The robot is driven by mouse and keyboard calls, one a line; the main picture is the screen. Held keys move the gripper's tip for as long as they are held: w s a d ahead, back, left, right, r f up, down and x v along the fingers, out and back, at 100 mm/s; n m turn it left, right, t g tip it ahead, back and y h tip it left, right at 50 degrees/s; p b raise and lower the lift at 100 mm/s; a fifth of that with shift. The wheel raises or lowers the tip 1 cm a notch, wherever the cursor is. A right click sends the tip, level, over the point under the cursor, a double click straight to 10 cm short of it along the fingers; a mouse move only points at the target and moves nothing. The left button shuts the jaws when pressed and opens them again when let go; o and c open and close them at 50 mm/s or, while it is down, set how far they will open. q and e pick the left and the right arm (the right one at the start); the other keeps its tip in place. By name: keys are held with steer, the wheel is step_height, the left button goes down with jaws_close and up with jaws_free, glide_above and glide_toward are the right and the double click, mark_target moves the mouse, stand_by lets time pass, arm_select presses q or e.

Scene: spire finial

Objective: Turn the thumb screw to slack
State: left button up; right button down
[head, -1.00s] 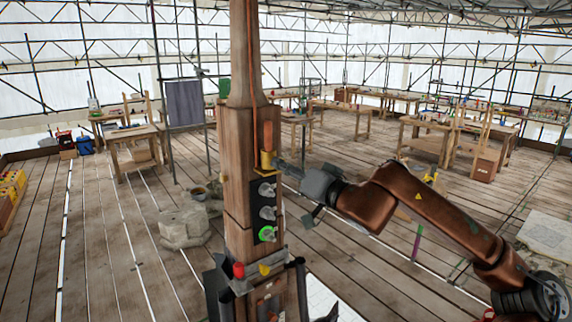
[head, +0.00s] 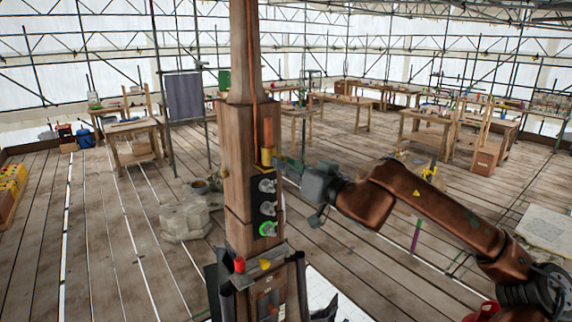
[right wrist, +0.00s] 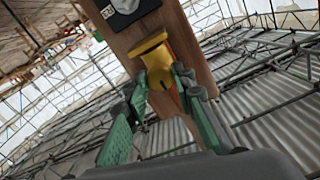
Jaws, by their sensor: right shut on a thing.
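The wooden spire post (head: 240,150) stands upright in the middle of the head view. A yellow brass fitting (head: 267,156) sits on its right side, below an orange-brown rod; it also shows in the right wrist view (right wrist: 154,58). I take the thumb screw to be part of this fitting, but its head is mostly hidden by my fingers. My right gripper (head: 279,163) reaches in from the right at the fitting. In the right wrist view its green fingers (right wrist: 160,84) close on the fitting's near yellow part. My left gripper is not in view.
A red button (head: 239,264) sits on the bracket below. A pale stone block (head: 185,222) lies on the floor to the left. Workbenches stand farther back.

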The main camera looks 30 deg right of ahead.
steer(key=shift+f, duration=0.15)
steer(key=c, duration=1.6)
jaws_free()
steer(key=shift+s, duration=0.1)
steer(key=shift+s+d, duration=0.15)
steer(key=shift+s, duration=1.8)
steer(key=shift+s+d, duration=0.15)
steer(key=shift+s, duration=1.85)
steer(key=shift+s+d, duration=0.15)
steer(key=shift+s, duration=1.8)
